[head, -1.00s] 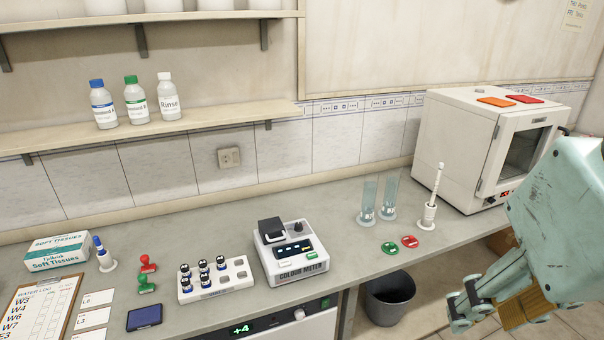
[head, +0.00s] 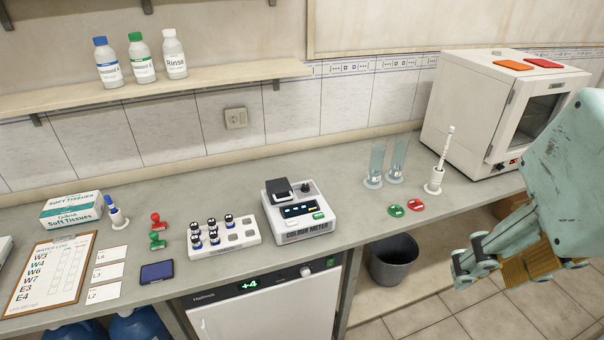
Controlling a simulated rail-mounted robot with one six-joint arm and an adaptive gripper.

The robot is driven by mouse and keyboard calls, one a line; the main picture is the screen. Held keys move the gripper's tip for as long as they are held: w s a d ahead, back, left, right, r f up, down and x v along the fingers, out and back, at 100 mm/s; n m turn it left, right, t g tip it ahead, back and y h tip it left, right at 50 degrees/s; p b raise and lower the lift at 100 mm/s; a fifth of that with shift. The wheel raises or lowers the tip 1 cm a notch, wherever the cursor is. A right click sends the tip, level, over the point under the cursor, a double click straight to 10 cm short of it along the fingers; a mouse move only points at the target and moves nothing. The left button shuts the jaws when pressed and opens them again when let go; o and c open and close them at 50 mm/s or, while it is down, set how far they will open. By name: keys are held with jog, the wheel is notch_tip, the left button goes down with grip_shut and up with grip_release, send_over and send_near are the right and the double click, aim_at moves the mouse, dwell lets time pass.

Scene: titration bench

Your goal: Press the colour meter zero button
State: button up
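The colour meter (head: 306,226) is a white box on the bench with a black lid at its upper left, a dark display panel and a green button (head: 318,215) at its front right. I cannot read which button is marked zero. My gripper (head: 468,268) is at the right, in front of the bench's front edge and well to the right of the meter. It touches nothing that I can see. Its fingers are seen from the side and partly overlap, so their opening is unclear.
A vial rack (head: 243,239) stands close left of the meter. Glass cylinders (head: 374,168), a green disc (head: 396,211), a red disc (head: 416,205) and a white pipette stand (head: 434,184) are to its right. A white oven (head: 470,120) is at the back right. A bin (head: 393,263) stands below.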

jog(key=shift+c, duration=0.7)
grip_shut()
dwell(1.0)
